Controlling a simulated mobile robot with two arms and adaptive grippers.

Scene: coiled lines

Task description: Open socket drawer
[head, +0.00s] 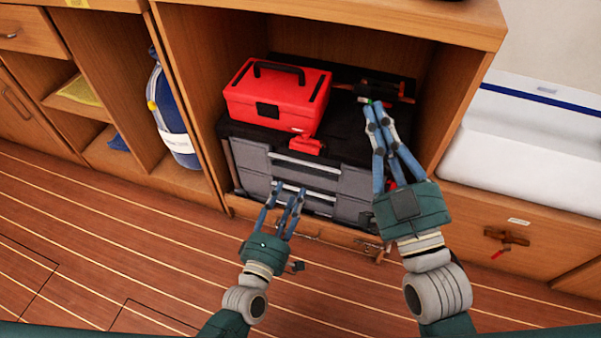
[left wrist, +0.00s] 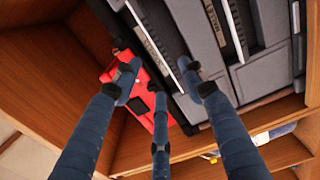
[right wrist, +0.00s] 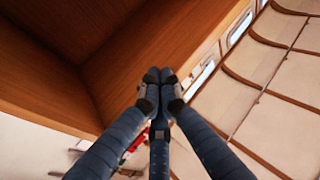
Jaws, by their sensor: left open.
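A grey tool chest (head: 251,158) with drawers stands in the open wooden cabinet; its drawer fronts look closed. Light pull strips run along the fronts, and the left wrist view shows the chest (left wrist: 195,30) close up with small lettering I cannot read surely. My left gripper (head: 290,190) is open and empty in front of the chest's lower drawers; its fingers hide part of them. Contact with a pull strip cannot be told. My right gripper (head: 374,106) is raised in front of the chest's top right; its fingertips are together in the right wrist view (right wrist: 160,76), with nothing visible between them.
A red toolbox (head: 275,97) sits on the chest, with a small red item (head: 307,146) in front of it. A dark red-handled tool (head: 385,90) lies behind my right fingertips. Open floor (head: 110,240) lies at left.

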